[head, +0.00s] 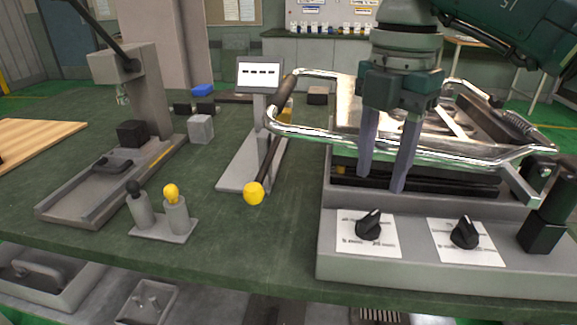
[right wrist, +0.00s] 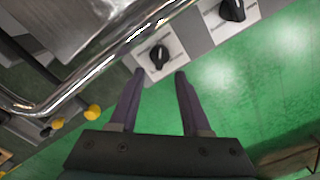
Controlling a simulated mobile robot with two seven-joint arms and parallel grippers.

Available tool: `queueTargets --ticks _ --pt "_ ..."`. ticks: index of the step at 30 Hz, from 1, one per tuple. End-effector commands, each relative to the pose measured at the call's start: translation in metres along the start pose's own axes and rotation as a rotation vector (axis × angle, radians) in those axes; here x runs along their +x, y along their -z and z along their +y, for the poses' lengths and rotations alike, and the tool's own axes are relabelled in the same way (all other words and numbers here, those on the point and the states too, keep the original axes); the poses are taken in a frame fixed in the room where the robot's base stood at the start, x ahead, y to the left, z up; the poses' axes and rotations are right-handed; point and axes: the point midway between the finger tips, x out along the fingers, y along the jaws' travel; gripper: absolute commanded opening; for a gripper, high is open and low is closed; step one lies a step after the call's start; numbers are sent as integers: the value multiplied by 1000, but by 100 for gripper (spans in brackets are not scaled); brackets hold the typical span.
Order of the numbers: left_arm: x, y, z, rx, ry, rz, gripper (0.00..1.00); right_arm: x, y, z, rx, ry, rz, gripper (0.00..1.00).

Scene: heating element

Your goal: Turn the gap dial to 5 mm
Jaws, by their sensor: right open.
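Two black dials sit on white printed plates on the front panel of the grey machine (head: 430,272). The left dial (head: 369,225) and the right dial (head: 465,232) both show in the right wrist view, the left one (right wrist: 159,56) nearer and the right one (right wrist: 232,9) at the top edge. The print is too small to read, so I cannot tell which is the gap dial or its setting. My right gripper (head: 381,182) is open and empty, pointing down above the left dial, apart from it. In the wrist view its fingertips (right wrist: 160,72) frame that dial's lower side.
A chrome bar frame (head: 330,136) surrounds the machine top close to my right fingers. A black post (head: 543,232) stands right of the dials. A yellow-knobbed lever (head: 253,193), a display stand (head: 259,75) and a two-knob block (head: 165,228) stand to the left on the green bench.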

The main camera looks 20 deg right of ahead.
Motion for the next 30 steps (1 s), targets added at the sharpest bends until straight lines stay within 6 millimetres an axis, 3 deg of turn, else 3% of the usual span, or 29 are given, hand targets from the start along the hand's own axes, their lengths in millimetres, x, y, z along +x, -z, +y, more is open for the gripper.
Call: queueTargets --ticks 3,9,15,22,30 --pt "3 -1 -1 4 4 0 50 26 1 -1 -1 3 4 48" --pt "7 -3 -2 8 7 0 50 60 1 0 -1 1 4 48" --pt "9 -3 -2 8 7 0 50 73 1 0 -3 -2 2 48" --pt "8 -3 -2 7 7 0 50 73 1 1 -3 -3 2 48" --pt "8 -3 -1 3 3 1 50 73 1 1 -3 -3 3 19"
